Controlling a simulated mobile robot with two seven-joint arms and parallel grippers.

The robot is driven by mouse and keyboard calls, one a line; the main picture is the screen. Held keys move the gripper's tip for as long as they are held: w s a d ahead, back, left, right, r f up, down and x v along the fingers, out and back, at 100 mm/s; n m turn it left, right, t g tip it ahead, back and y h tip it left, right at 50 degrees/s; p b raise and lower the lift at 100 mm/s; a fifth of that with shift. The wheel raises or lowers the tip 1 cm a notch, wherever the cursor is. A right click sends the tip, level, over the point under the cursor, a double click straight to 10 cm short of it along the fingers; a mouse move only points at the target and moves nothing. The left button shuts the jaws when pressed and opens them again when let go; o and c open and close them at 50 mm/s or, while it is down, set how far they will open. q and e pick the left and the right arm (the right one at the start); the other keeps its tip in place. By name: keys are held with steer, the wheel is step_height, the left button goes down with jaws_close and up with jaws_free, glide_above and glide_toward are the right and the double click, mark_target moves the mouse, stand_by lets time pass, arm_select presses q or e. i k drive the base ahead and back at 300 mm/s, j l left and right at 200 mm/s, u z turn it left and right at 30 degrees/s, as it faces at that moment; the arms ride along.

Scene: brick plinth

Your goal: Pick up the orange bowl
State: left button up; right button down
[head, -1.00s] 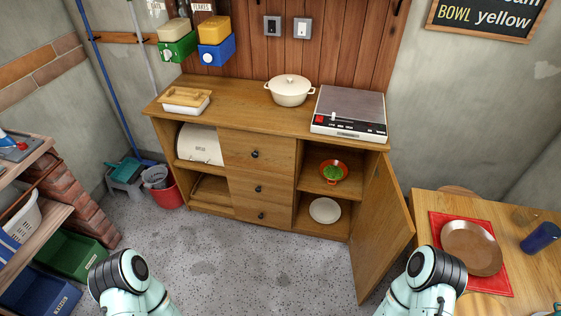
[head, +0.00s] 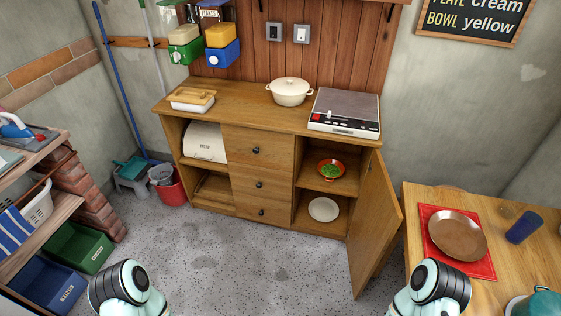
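The orange bowl (head: 331,176) sits on the upper shelf of the open right compartment of the wooden cabinet (head: 270,208). It is upright and holds something green. The cabinet door (head: 374,225) stands open to the right of it. Only parts of my two arms show at the bottom of the head view, left and right, well in front of the cabinet. Both grippers are out of view.
A cream plate (head: 323,209) lies on the shelf below the bowl. A wooden table (head: 415,263) with a red mat (head: 484,270) and brown plate (head: 457,237) is at right. Shelving with crates (head: 80,247) is at left. The speckled floor between is clear.

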mark_target(332, 168)
steer(key=i+j+z, duration=0.4)
steer(key=i+j, duration=0.35)
steer(key=i, duration=0.35)
steer(key=i+j+z, duration=0.35)
steer(key=i+j, duration=0.65)
